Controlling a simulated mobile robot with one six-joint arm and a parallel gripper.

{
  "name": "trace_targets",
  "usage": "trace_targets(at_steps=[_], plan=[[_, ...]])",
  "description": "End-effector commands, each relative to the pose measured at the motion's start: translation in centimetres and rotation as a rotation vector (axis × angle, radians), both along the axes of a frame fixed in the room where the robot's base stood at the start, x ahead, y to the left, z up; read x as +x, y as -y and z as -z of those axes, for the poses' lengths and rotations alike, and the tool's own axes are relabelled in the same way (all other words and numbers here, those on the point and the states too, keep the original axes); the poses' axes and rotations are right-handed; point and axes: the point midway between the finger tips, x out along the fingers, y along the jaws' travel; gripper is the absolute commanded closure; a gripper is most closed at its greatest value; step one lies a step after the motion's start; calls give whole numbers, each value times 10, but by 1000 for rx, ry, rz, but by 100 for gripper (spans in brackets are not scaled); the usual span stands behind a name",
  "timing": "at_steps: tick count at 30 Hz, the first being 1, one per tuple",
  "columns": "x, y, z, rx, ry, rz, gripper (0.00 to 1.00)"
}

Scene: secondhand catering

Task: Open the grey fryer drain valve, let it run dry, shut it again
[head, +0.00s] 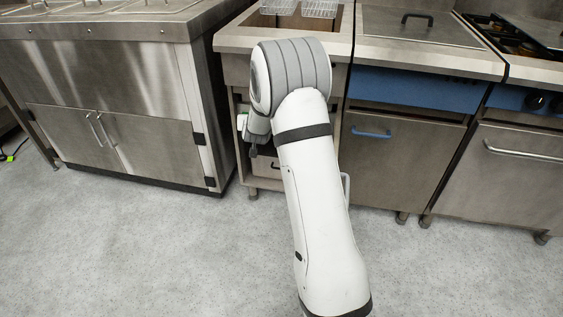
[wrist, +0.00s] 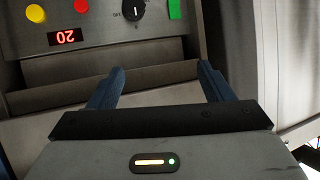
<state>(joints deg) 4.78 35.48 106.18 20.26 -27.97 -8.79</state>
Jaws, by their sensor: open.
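The fryer (head: 234,41) stands in the middle of the head view, with wire baskets (head: 319,8) in its top. My arm covers much of its open front. My gripper (wrist: 159,73) is open in the wrist view, with two blue fingers apart and nothing between them. Beyond the fingers is a control panel (wrist: 100,35), seen upside down, with a black knob, yellow and red buttons and a lit red display (wrist: 65,37). I cannot make out a grey drain valve in either view. Part of the lower cabinet is hidden behind my arm.
A steel cabinet (head: 110,100) stands close on the left. A blue-fronted unit (head: 410,90) with a lidded top adjoins the fryer on the right, and a hob unit (head: 520,160) stands beyond it. The grey floor (head: 150,250) in front is clear.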

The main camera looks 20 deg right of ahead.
Motion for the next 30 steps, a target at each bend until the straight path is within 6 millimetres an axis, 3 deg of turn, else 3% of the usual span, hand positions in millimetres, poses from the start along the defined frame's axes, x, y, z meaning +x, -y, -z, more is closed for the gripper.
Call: trace_targets(at_steps=[1, 3, 9, 12, 15, 18, 23, 30], plan=[[13, 12, 52, -18, 33, 33, 26], [28, 29, 93, -51, 95, 79, 26], [46, 70, 199, -155, 247, 208, 26], [45, 84, 236, -202, 301, 255, 26], [42, 93, 258, -234, 336, 287, 26], [41, 98, 268, -253, 357, 305, 26], [52, 107, 272, -259, 364, 312, 26], [84, 129, 272, -258, 363, 311, 26]])
